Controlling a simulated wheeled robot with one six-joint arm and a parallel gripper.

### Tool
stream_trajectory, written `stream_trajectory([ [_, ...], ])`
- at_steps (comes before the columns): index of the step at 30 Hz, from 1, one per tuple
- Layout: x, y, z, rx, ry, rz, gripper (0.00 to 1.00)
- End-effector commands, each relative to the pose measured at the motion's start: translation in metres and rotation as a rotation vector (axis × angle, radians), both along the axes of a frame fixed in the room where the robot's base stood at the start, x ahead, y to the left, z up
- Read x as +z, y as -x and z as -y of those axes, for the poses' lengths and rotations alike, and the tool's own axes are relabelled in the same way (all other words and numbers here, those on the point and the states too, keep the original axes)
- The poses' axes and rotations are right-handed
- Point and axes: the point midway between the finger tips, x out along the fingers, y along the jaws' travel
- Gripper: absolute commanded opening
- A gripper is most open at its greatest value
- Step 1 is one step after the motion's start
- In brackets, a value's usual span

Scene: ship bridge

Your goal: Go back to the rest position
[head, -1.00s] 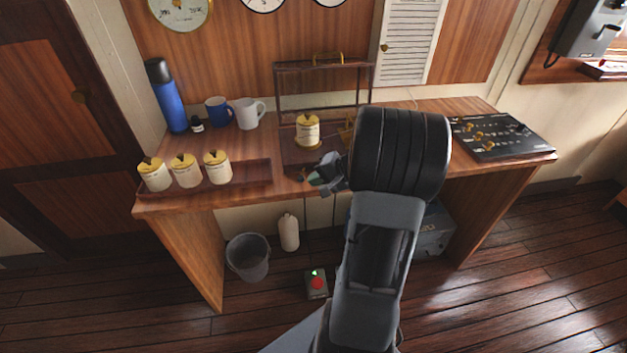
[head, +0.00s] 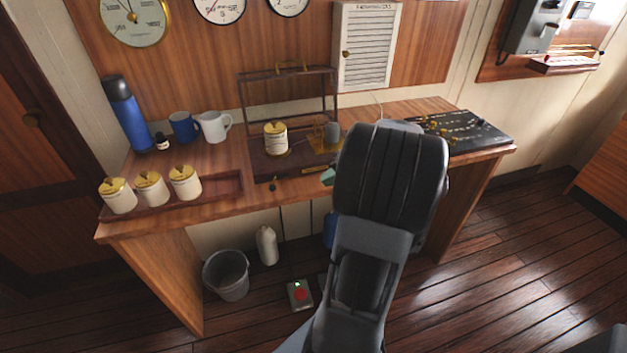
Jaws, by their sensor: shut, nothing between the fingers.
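My arm rises in front of the desk (head: 215,207) at right of centre in the head view. Its dark thick link hides most of my gripper (head: 328,176); only a small pale green tip shows at the link's left edge. The gripper is shut and empty, near the desk's front edge, just right of a wooden carrier (head: 262,170) with a tall frame and brass handle. One cream canister (head: 276,140) with a yellow lid stands in the carrier. A grey cylinder (head: 332,132) by a brass piece is beside it.
A tray (head: 222,196) with three canisters, a blue flask (head: 127,115), a blue mug (head: 183,127) and a white mug (head: 213,126) stand at left. A black panel (head: 468,132) lies at right. A bucket (head: 227,274) and a red-button box (head: 300,294) are on the floor.

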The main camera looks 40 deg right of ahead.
Motion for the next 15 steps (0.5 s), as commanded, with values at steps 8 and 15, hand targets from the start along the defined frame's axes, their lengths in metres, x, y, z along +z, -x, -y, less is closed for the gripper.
stream_trajectory([
  [8,0.005,0.005,0.003,0.003,0.001,-0.001,0.00],
  [15,-0.012,0.014,0.006,-0.065,-0.018,-0.118,0.00],
])
